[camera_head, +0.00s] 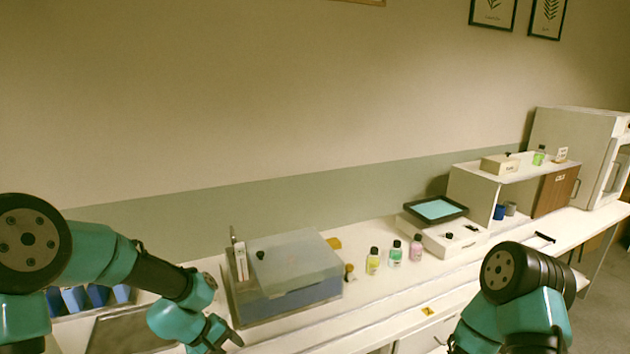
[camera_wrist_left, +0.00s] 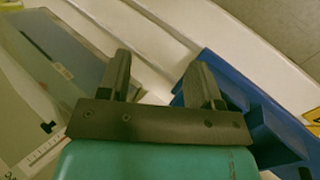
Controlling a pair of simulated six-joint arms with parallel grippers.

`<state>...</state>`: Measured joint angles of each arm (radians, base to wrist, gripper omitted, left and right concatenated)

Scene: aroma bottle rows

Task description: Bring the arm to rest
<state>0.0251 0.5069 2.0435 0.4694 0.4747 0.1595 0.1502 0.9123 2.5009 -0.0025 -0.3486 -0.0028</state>
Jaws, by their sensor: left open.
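My left gripper (camera_head: 228,338) hangs low at the front of the bench in the head view, left of the grey-lidded box. In the left wrist view the left gripper (camera_wrist_left: 160,78) has its two dark fingers apart, with nothing between them but the pale surface behind. My right arm shows at the lower right of the head view, but its gripper is out of the frame. Three small bottles stand upright in a row on the bench: yellow (camera_head: 373,263), green (camera_head: 394,255) and pink (camera_head: 416,249). Both arms are apart from them.
The grey-lidded box (camera_head: 290,272) stands close right of my left gripper. Blue bins (camera_head: 74,299) are at the left. A tray (camera_head: 437,209) rests on a white device behind the bottles. A white shelf (camera_head: 470,185) stands further right. The bench front before the bottles is clear.

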